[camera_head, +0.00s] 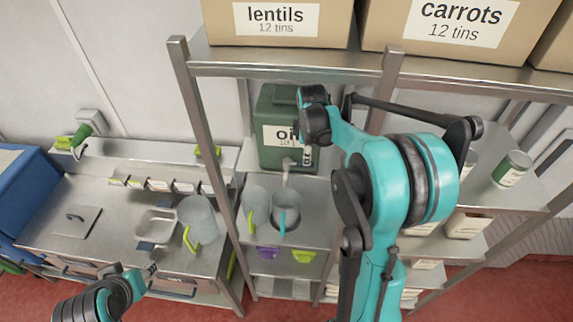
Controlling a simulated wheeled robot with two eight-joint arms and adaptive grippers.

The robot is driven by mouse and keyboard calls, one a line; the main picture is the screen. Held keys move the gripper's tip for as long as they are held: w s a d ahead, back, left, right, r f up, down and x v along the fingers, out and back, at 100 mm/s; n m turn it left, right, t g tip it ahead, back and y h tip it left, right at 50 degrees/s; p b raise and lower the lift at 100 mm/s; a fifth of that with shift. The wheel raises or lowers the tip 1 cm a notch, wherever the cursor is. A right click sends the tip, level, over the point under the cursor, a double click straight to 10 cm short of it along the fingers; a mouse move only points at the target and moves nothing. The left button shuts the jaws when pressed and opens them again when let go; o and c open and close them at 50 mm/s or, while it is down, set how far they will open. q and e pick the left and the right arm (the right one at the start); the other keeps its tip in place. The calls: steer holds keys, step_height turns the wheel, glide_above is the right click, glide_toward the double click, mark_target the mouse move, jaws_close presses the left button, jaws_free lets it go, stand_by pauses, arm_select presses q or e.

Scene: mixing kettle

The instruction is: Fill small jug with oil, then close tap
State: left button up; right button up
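A green oil container (270,112) with a white "oil" label stands on the metal shelf. Its pale tap (287,166) is low on the front. A clear jug with a blue handle (287,203) stands upright below the tap. Whether oil is flowing or in the jug is too small to tell. Another clear jug (252,200) with a green handle stands close to its left. My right gripper (312,112) is at the container's right side, above the tap; its fingertips are unclear. My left gripper (148,271) is low on the left, away from the jugs, apparently empty.
A larger jug (200,217) with a green handle stands on the left counter (100,240) beside a sunken basin (157,226). Shelf posts (203,130) rise between counter and shelves. Boxes of lentils (275,20) and carrots (455,25) sit above. A green tin (511,168) stands right.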

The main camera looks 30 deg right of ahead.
steer(key=f+b, duration=0.2)
steer(key=f, duration=0.1)
steer(key=w+f+b, duration=0.1)
steer(key=f, duration=0.1)
steer(key=shift+d+f, duration=0.2)
steer(key=shift+d, duration=0.05)
steer(key=shift+r, duration=0.1)
jaws_close()
